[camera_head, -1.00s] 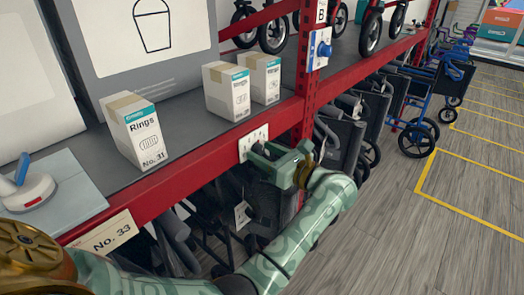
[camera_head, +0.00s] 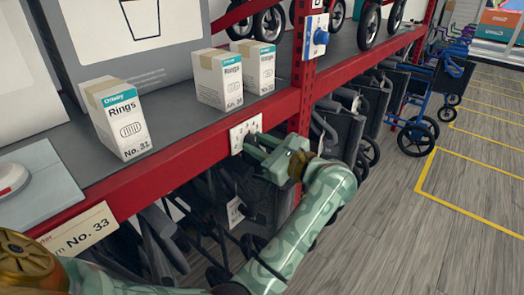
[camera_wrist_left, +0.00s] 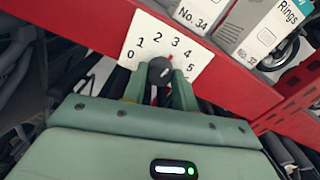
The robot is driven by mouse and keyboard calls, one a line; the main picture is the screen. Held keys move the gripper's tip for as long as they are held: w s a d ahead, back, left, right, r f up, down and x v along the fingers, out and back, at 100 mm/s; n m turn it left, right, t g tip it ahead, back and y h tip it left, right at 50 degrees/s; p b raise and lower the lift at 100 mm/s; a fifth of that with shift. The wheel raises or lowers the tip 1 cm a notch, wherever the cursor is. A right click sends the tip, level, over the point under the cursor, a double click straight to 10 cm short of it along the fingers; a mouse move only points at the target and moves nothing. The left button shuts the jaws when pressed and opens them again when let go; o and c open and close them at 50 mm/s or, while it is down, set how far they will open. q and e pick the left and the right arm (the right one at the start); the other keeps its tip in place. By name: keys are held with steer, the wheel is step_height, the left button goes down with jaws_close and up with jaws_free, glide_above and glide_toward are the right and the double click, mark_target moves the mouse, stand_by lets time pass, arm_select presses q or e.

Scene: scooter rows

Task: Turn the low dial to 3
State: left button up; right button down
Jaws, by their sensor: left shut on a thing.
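The low dial is a dark round knob (camera_wrist_left: 160,71) on a white plate (camera_wrist_left: 134,63) numbered 0 to 5, fixed to the red shelf edge. In the left wrist view a small red mark at the knob's edge points up and right, close to the 3. In the head view the plate (camera_head: 243,130) shows below the boxes, its knob hidden by my fingers. My left gripper (camera_wrist_left: 160,88) is shut on the knob, one finger on each side. It also shows in the head view (camera_head: 260,148). My right gripper is out of view.
A blue dial (camera_head: 321,38) sits higher on the red post. Boxes of rings (camera_head: 122,118) stand on the shelf above my gripper. Folded dark frames (camera_head: 350,125) hang close under the shelf. The wooden floor (camera_head: 400,240) at the right is clear.

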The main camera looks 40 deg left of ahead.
arm_select(q)
steer(key=shift+f+n+b, duration=0.2)
steer(key=shift+n+b, duration=0.3)
steer(key=shift+n, duration=0.1)
steer(key=shift+r+n+b, duration=0.15)
steer(key=shift+n+b, duration=0.3)
steer(key=shift+n, duration=0.05)
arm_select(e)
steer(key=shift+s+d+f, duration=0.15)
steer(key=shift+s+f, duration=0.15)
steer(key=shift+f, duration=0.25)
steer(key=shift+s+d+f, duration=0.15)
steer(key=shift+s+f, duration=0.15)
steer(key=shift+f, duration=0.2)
arm_select(q)
steer(key=shift+r, duration=0.1)
steer(key=o, duration=1)
steer(key=shift+c, duration=0.2)
